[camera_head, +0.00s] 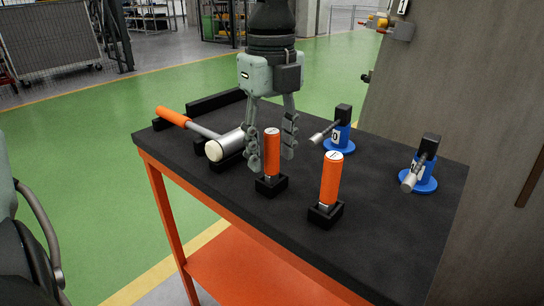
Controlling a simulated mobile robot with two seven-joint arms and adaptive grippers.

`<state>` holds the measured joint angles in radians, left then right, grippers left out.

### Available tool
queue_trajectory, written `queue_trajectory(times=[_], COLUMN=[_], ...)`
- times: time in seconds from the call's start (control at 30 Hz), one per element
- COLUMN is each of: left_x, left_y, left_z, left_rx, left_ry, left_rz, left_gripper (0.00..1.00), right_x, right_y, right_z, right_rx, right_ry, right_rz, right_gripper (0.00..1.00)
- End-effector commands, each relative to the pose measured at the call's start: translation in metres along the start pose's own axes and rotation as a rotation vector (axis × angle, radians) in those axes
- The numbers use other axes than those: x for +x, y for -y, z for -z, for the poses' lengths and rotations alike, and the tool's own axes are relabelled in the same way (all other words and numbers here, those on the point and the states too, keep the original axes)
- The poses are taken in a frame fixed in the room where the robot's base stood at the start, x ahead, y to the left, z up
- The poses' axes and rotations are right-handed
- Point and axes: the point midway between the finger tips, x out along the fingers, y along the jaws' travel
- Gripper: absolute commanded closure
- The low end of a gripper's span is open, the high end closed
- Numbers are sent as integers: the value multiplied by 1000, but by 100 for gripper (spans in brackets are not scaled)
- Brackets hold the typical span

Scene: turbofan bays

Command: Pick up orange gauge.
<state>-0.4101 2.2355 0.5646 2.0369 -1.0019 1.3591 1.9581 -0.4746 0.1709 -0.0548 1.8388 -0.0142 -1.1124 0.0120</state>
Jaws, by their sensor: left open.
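Two orange gauges with white tops stand upright in black holders on the dark table top: a nearer one (331,180) on the right and a farther one (272,152) on the left. My left gripper (270,149) comes down from the top of the view, open and pointing down. Its two fingers show on either side of the farther orange gauge. No closed grip shows, and I cannot tell whether a finger touches the gauge. My right gripper is not in view.
A mallet with an orange handle (174,117) lies at the table's left, by black blocks. Two blue stands (340,140) (420,179) with black and metal parts stand on the right. A grey-brown wall (470,80) rises behind. The table (390,240) is bare at its front right.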

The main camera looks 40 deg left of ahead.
Motion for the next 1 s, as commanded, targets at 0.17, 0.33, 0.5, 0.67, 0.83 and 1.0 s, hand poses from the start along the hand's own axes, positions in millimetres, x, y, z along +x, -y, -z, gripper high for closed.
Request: queue_trajectory(times=[0.17, 0.33, 0.5, 0.67, 0.83, 1.0], left_x=[0, 0, 0, -1, -1, -8], left_y=[0, 0, 0, 0, 0, 1], left_z=[0, 0, 0, 0, 0, 0], left_rx=[0, 0, 0, 0, 0, -1], left_ry=[0, 0, 0, 0, 0, 0], left_rz=[1, 1, 1, 1, 1, 3], left_gripper=[55, 76, 98, 100, 100, 100], right_x=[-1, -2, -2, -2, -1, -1], right_y=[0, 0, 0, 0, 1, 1], right_z=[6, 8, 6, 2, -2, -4], right_rx=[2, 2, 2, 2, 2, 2], right_ry=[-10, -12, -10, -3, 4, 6], right_rz=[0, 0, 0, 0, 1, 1], right_gripper=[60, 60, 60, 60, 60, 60])
